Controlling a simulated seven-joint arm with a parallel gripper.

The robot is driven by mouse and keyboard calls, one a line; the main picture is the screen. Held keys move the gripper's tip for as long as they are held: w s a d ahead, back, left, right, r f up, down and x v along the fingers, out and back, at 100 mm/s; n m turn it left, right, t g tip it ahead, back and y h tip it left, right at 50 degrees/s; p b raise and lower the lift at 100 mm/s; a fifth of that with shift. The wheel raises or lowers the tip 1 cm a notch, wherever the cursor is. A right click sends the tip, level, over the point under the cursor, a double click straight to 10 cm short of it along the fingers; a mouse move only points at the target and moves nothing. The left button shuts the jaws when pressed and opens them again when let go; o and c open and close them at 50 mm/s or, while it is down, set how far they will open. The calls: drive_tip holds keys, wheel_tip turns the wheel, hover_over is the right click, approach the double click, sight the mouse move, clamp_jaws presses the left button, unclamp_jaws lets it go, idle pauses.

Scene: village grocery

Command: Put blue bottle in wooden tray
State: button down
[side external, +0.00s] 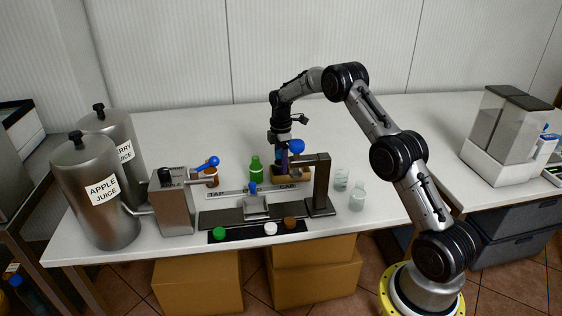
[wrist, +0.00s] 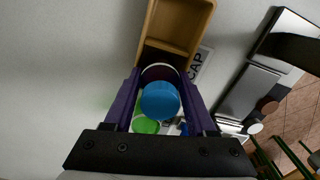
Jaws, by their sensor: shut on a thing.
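The blue bottle (wrist: 160,100) is between the two purple fingers of my gripper (wrist: 160,76), which is shut on it; its blue cap faces the wrist camera. In the side view my gripper (side external: 283,161) points down at the wooden tray (side external: 277,179), behind the capping stand. The bottle is hard to make out there. In the wrist view the wooden tray (wrist: 148,35) extends upward from just beyond the fingertips. One tray compartment there looks empty. The bottle's lower end is hidden, so I cannot tell whether it touches the tray.
A green bottle (side external: 256,169) stands left of the tray. The capping stand (side external: 320,185) with a blue knob (side external: 296,146) is close in front. Clear glass bottles (side external: 357,196) stand right. Juice tanks (side external: 100,190) and a tap unit (side external: 172,205) are left. The table behind is clear.

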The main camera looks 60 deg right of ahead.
unclamp_jaws()
drive_tip(key=shift+f, duration=0.15)
drive_tip(key=shift+r, duration=4.1)
